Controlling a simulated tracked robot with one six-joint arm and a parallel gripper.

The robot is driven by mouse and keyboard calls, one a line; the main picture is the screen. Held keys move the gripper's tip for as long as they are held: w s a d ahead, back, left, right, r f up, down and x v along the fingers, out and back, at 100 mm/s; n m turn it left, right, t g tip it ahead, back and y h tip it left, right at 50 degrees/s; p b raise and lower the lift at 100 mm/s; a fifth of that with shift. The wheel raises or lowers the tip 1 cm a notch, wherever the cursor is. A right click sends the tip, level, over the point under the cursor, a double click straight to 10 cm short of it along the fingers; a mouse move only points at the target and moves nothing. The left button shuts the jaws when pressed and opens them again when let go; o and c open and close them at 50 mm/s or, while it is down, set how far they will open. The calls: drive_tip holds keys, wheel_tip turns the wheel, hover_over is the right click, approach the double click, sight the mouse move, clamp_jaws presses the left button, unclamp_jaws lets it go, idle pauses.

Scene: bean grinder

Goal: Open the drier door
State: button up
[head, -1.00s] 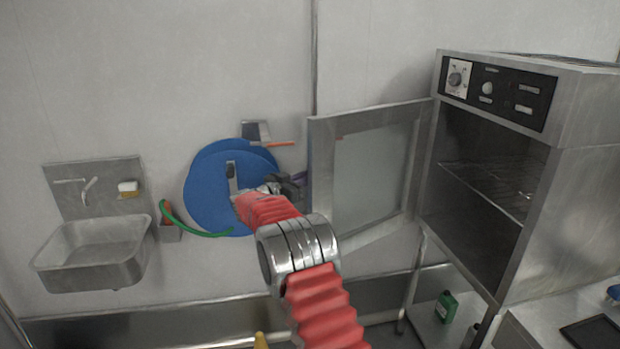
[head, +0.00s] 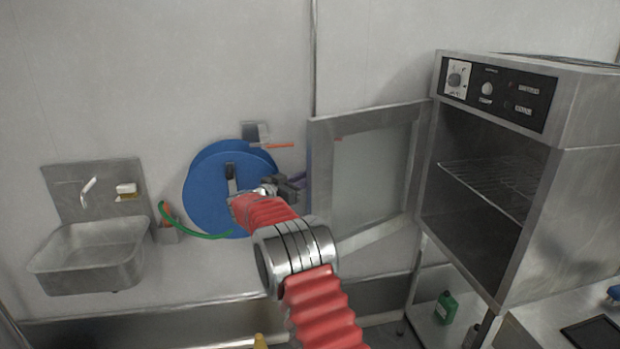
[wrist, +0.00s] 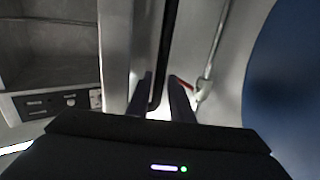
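The drier (head: 590,110) stands at the right in the head view, with its door (head: 375,175) swung wide open to the left. The door has a steel frame around a glass pane. My gripper (head: 303,178) is beside the door's free left edge. In the wrist view, my gripper (wrist: 161,80) has its two dark fingers apart, with a gap between them. The door frame (wrist: 115,45) shows just left of the fingers there. I cannot tell whether a finger touches the door.
A wire rack (head: 490,185) is inside the open drier. A blue round hose reel (head: 210,190) is on the wall behind my gripper, and a steel sink (head: 85,255) is at the left. A green bottle (head: 446,306) stands on the shelf below the drier.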

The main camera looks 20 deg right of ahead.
drive_tip(key=v, duration=1.3)
